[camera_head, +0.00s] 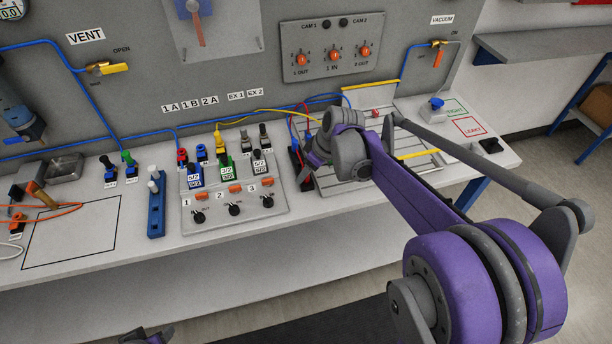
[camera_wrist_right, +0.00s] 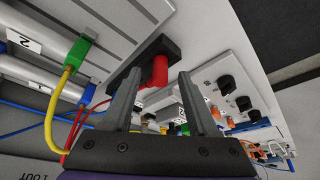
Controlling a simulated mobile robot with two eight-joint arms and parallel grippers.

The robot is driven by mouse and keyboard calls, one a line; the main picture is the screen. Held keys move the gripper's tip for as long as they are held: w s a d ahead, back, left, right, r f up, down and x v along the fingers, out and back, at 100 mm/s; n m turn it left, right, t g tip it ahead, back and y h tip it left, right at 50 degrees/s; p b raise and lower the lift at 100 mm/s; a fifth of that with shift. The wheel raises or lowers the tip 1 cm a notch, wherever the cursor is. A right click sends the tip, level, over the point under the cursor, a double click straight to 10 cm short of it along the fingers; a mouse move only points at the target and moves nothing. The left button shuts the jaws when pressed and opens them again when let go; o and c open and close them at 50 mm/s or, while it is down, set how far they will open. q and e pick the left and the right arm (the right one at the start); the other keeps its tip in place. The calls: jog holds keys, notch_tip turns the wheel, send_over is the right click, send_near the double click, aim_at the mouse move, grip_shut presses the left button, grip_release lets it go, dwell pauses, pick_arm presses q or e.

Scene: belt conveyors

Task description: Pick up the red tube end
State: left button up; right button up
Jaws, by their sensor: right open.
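The red tube end (camera_wrist_right: 157,70) is a short red cylinder in a black holder (camera_wrist_right: 172,47) in the right wrist view. A thin red tube (camera_wrist_right: 76,128) shows at the left there; its join to the red end is not clear. My right gripper (camera_wrist_right: 160,74) is open, its two grey fingers either side of the red end in the picture; I cannot tell whether they touch it. In the head view the black holder (camera_head: 294,158) stands beside the right wrist, which hides much of the gripper and the red end.
A valve panel (camera_head: 235,215) with coloured fittings and black knobs lies left of the right wrist. A grooved plate (camera_head: 418,142) with yellow-ended parts lies on its right. Blue and yellow tubes run along the back wall. The front bench strip (camera_head: 200,240) is clear.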

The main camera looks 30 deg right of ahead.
jog(key=shift+x, duration=0.8)
grip_shut()
